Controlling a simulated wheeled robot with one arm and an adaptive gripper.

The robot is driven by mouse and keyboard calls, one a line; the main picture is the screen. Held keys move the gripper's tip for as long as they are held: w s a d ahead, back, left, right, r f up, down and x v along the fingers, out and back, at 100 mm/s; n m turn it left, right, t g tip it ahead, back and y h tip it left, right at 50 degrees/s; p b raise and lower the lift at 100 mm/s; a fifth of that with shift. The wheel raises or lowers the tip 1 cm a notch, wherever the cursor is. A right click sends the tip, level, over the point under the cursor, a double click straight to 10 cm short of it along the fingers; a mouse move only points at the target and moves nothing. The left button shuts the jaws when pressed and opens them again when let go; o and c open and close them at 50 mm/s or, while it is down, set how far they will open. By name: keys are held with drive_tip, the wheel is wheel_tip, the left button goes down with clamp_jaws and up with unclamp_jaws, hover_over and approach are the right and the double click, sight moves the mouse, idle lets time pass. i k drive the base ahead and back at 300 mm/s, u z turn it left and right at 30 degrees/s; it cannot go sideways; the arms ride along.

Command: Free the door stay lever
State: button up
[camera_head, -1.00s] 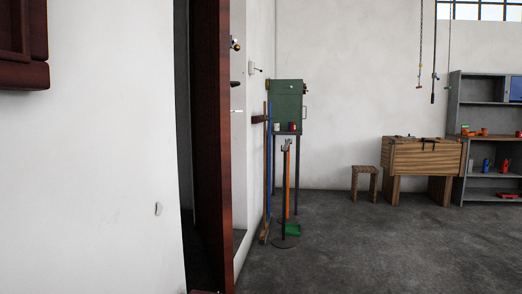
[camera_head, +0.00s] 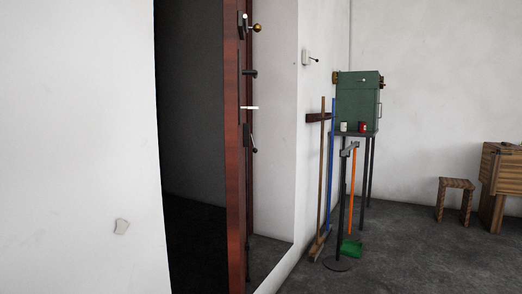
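A dark red-brown door (camera_head: 234,180) stands open, seen nearly edge-on, in the doorway left of centre. Its hardware forms a vertical row: a dark grey fitting (camera_head: 242,26) with a brass ball knob (camera_head: 257,28) at the top, a short black handle (camera_head: 250,73), a white lever (camera_head: 250,108), and a dark lever with a small ball end (camera_head: 251,140). I cannot tell which of these is the stay lever. My gripper is not in view.
A dark opening (camera_head: 190,110) lies left of the door. To the right stand a green cabinet (camera_head: 358,92) on a thin-legged table, brooms, a stand with a round base (camera_head: 337,264) and a green dustpan (camera_head: 350,248). A stool (camera_head: 455,184) is farther right. Floor in front is clear.

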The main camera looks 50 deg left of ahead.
sight(256, 149)
drive_tip(key=u, duration=0.4)
drive_tip(key=i, duration=1.7)
drive_tip(key=u, duration=1.65)
drive_tip(key=i, duration=0.8)
drive_tip(key=u, duration=1.05)
